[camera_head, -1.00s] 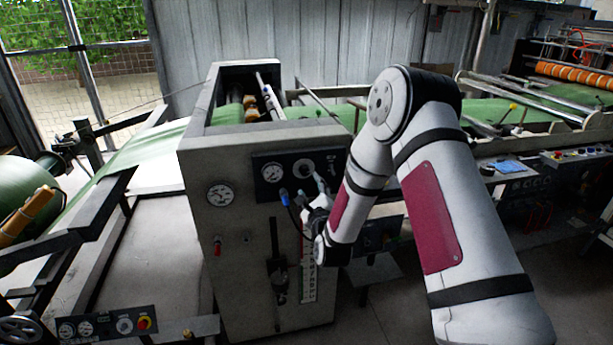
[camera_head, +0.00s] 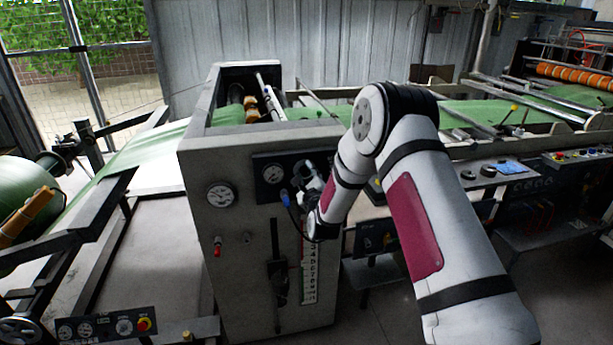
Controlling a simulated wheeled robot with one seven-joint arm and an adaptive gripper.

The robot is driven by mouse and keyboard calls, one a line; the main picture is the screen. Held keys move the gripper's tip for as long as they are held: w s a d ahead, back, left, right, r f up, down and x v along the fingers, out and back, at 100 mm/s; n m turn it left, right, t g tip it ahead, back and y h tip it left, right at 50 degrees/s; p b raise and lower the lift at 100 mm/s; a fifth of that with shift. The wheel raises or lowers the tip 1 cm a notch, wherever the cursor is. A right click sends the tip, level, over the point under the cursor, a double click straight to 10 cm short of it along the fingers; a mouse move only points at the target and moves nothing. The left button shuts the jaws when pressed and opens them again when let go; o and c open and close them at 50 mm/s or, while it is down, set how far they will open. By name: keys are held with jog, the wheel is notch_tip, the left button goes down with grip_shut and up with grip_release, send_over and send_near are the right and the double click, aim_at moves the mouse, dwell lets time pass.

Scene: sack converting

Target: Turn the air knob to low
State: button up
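A black panel (camera_head: 263,160) is set in the upper front of the grey machine cabinet (camera_head: 232,255). It carries a round white gauge (camera_head: 273,174) at its left. A round dial at the panel's right, possibly the air knob, is now hidden behind my gripper (camera_head: 306,180). My gripper is right at the front of the panel, small and dark in this view. I cannot tell whether its fingers touch the knob or are open or shut. A blue fitting (camera_head: 285,197) with a cable is just left of and below my gripper.
A larger gauge (camera_head: 220,195) and a red-tipped fitting (camera_head: 218,246) are on the cabinet's left. A dark lever in a slot (camera_head: 277,270) and a numbered scale (camera_head: 309,275) are below the panel. Green sheet (camera_head: 150,150) runs at left.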

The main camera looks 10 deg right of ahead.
grip_shut()
jog(key=shift+n, duration=0.3)
